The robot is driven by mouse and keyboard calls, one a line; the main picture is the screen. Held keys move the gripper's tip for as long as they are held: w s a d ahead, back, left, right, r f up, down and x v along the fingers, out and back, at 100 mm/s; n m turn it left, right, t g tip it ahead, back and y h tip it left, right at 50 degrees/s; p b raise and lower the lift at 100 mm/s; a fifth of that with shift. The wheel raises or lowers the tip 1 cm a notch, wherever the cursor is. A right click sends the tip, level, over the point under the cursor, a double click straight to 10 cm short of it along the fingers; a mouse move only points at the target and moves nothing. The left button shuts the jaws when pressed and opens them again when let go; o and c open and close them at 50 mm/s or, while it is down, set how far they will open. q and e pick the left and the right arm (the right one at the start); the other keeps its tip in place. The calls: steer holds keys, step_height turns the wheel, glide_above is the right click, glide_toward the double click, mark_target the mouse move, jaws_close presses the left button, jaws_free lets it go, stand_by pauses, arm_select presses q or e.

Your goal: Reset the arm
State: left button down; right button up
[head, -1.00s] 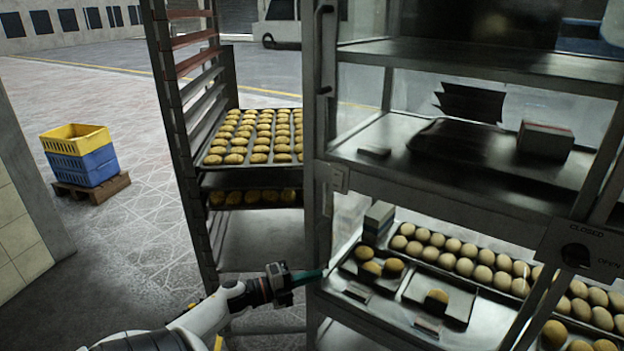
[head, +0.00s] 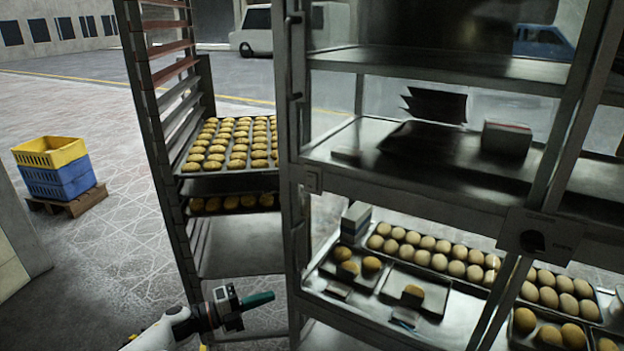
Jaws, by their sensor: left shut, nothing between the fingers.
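My left gripper (head: 258,300) comes in from the lower left on a white and black arm. Its dark green fingers are shut and hold nothing. It hangs in front of the lower part of the tray rack (head: 240,247), just left of the metal cabinet's front post (head: 293,180). I cannot tell whether it touches either. My right gripper is not in view.
The rack holds a tray of golden buns (head: 232,142). Yellow and blue crates (head: 52,166) stand on a pallet (head: 70,203) at left. Open floor (head: 110,270) lies between.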

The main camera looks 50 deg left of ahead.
arm_select(q)
steer(key=shift+a+f, duration=0.1)
steer(key=s+d+f+n+g+y+p, duration=0.3)
steer(key=f+n, duration=0.4)
steer(key=f, duration=0.6)
steer(key=s+d+f+n+g+y+p, duration=0.1)
steer(key=s+d+f+n+g+y, duration=0.35)
steer(key=f, duration=0.85)
steer(key=s+d+f+n+g+h+p, duration=0.1)
steer(key=s+d+f+n+g, duration=0.2)
steer(key=s+d+f, duration=0.4)
steer(key=s+d+f+n+g+h+p, duration=0.1)
steer(key=s+d+f+n+g, duration=0.3)
steer(key=s+d, duration=0.8)
step_height(320, 180, down, 3)
steer(key=shift+s+d+f+g+p, duration=0.15)
steer(key=shift+s+d+g+p, duration=0.3)
steer(key=shift+g, duration=0.5)
steer(key=shift+w, duration=0.15)
